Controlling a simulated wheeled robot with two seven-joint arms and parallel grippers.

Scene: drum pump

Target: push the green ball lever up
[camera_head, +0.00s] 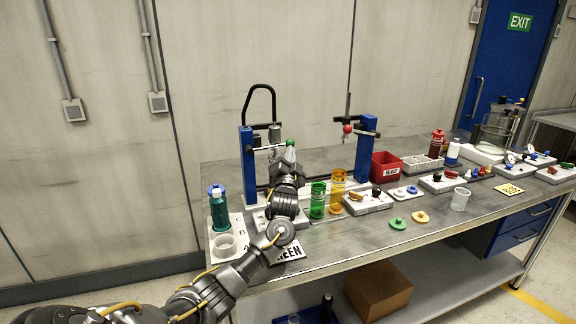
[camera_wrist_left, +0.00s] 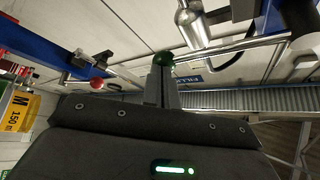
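The green ball (camera_head: 290,142) is on the end of a lever at the left blue post (camera_head: 247,165). My left gripper (camera_head: 289,154) is directly below the ball, fingers pointing up. In the left wrist view the green ball (camera_wrist_left: 163,59) sits right at the tips of the left gripper's fingers (camera_wrist_left: 163,72), which are together with no visible gap. The fingertips look very close to the ball's underside; I cannot tell whether they touch. The ball hides part of its lever. My right gripper is in neither view.
A red ball (camera_head: 347,129) is on the right-hand lever, also visible in the wrist view (camera_wrist_left: 97,84). Green (camera_head: 318,200) and orange (camera_head: 337,188) cylinders stand right of my left wrist. A teal bottle (camera_head: 218,208) stands left. A black curved handle (camera_head: 260,88) rises behind.

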